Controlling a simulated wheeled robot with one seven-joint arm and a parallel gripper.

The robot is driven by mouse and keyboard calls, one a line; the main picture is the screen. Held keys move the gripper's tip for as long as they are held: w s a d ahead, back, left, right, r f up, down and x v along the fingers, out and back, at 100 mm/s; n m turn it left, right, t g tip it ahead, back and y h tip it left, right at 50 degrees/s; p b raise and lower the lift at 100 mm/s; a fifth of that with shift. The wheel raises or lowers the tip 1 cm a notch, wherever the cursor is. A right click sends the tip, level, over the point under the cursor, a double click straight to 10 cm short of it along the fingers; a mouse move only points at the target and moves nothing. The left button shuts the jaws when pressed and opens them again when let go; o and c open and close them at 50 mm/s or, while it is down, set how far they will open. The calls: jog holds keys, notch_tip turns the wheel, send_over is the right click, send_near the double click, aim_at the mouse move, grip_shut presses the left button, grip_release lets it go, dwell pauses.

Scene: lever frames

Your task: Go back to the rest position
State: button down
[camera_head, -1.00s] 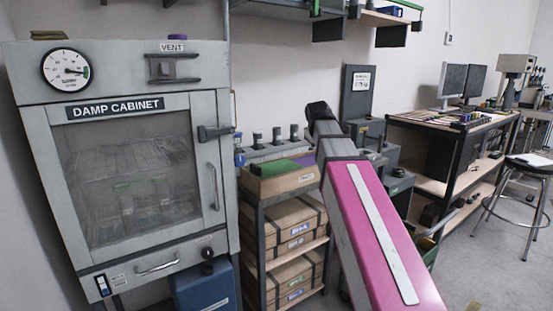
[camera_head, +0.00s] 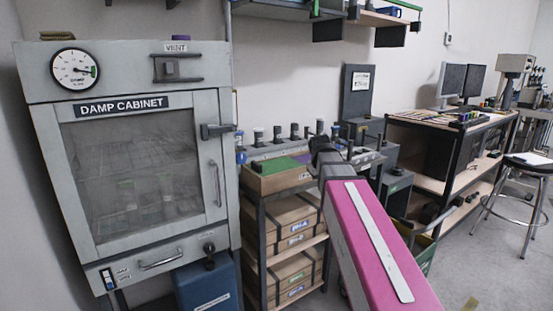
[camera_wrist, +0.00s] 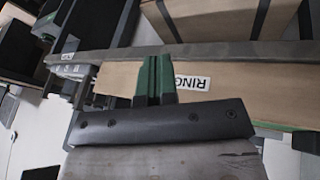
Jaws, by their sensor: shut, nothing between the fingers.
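My gripper (camera_wrist: 155,62) shows in the wrist view as two green fingers lying side by side, shut with nothing between them. They extend from a dark bar in front of a cardboard box (camera_wrist: 115,80) with a "RING" label. In the head view my pink arm reaches up from the lower right, and its dark wrist end is in front of the shelf unit; the fingers cannot be made out there.
The damp cabinet (camera_head: 142,245) stands at left with its door shut. The shelf unit (camera_head: 262,240) holds boxes (camera_head: 296,216) beside my arm. A workbench (camera_head: 455,150) and a stool (camera_head: 527,163) stand at right. Floor is open between my arm and the stool.

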jog(key=s+f+m+g, duration=0.1)
jog(key=s+f, duration=0.5)
jog(key=f, duration=0.4)
jog(key=s+d+f+m+g+y, duration=0.1)
jog(key=s+f+g, duration=0.1)
jog(key=s+f, duration=0.4)
jog(key=s+f+m+g, duration=0.2)
jog(key=s+f, duration=0.5)
jog(key=f, duration=0.7)
jog(key=shift+d+y, duration=0.25)
jog(key=shift+y, duration=0.05)
jog(key=shift+s, duration=0.1)
